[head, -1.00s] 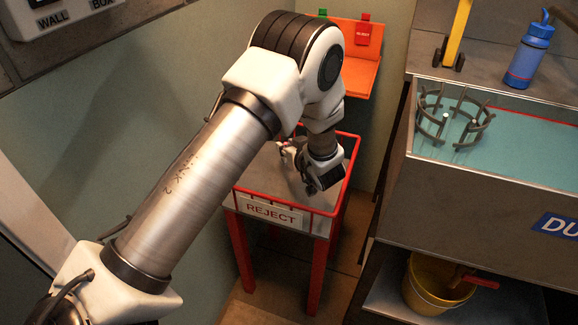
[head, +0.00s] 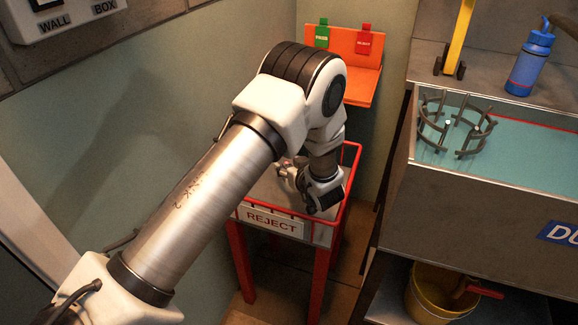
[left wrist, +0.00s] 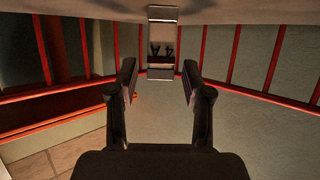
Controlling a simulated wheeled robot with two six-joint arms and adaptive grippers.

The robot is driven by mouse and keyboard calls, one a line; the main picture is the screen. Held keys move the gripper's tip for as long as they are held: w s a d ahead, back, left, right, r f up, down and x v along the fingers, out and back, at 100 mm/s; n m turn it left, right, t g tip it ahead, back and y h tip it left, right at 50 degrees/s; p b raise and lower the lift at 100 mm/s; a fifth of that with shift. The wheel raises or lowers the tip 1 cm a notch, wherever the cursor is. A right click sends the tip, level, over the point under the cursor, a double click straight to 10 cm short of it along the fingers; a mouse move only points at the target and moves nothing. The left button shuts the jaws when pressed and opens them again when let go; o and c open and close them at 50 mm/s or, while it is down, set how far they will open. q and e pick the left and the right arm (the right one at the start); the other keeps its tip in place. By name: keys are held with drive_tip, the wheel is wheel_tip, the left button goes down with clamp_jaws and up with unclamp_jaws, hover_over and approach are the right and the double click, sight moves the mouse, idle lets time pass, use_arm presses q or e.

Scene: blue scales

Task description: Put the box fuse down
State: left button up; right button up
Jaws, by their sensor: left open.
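My left gripper (head: 286,168) is inside the red-railed stand marked REJECT (head: 272,221), low near its grey top. In the left wrist view its two dark fingers (left wrist: 160,85) stand wide apart, with nothing gripped between them. My wrist hides part of the stand's top in the head view, and I cannot make out the fuse there. My right gripper is not in view.
Red rails surround the stand's top. An orange shelf (head: 352,82) with a green and a red tag is behind it. To the right are a grey tank (head: 480,190) with teal inside, a blue bottle (head: 530,62) and a yellow bucket (head: 425,300) below.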

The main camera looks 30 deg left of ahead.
use_arm(q)
drive_tip(key=p+v, duration=0.1)
drive_tip(key=v, duration=0.5)
drive_tip(key=shift+s+d+r, duration=0.1)
drive_tip(key=shift+d+r, duration=0.1)
drive_tip(key=shift+r, duration=0.1)
drive_tip(key=shift+s+d+p, duration=0.3)
drive_tip(key=shift+d, duration=0.1)
